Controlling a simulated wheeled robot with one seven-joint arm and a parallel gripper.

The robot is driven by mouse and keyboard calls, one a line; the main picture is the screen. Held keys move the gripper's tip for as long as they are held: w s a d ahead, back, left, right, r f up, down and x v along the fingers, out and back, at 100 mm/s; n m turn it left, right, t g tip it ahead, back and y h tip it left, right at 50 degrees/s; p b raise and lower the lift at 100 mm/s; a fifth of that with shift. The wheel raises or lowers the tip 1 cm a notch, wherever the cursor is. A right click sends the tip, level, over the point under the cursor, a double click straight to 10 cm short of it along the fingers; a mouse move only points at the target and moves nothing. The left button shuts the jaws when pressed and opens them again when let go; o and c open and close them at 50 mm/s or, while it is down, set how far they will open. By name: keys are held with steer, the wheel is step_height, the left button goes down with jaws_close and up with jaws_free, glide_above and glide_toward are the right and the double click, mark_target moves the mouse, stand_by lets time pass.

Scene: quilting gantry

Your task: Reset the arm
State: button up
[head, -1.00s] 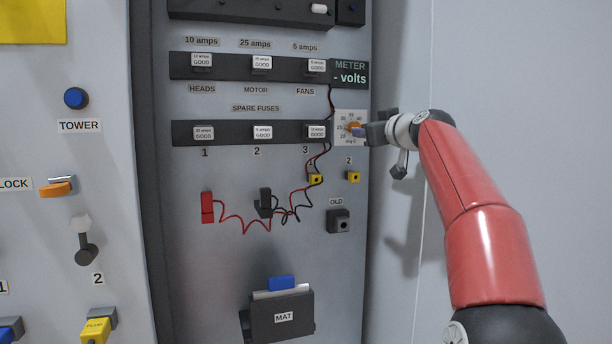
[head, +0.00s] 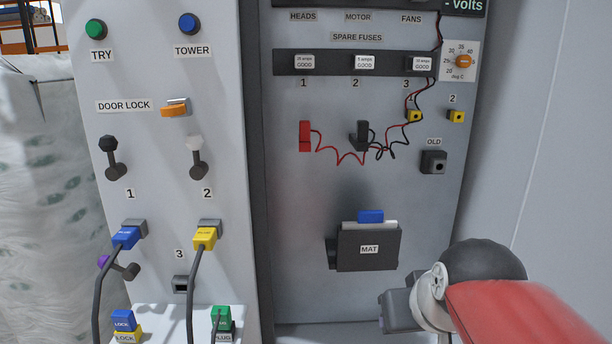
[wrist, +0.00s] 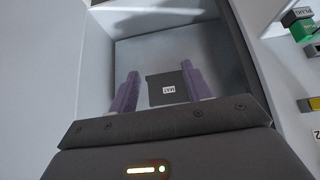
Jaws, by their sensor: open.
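My gripper (head: 396,312) is at the lower right of the head view, below and right of the black MAT holder (head: 368,248). My red and black arm folds in from the right edge. In the wrist view the two purple fingers of my gripper (wrist: 160,88) stand apart with nothing between them. The MAT holder (wrist: 168,89) shows beyond the fingers, apart from them. The temperature dial with its orange knob (head: 463,61) is on the panel at the upper right, well away from my gripper.
Red and black probes (head: 305,136) hang on the panel with loose leads. The left panel has an orange door lock switch (head: 174,110), levers, and blue and yellow plugs (head: 205,238) with cables. A shelf with lock blocks (head: 123,320) juts out below. A bare wall stands at right.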

steer(key=s+f+g, duration=0.2)
steer(key=s+f, duration=0.6)
steer(key=f, duration=0.1)
step_height(320, 180, up, 14)
steer(key=p, duration=1.3)
steer(key=shift+w+d+r+m, duration=0.2)
steer(key=shift+d+r+m, duration=0.05)
steer(key=shift+m, duration=0.05)
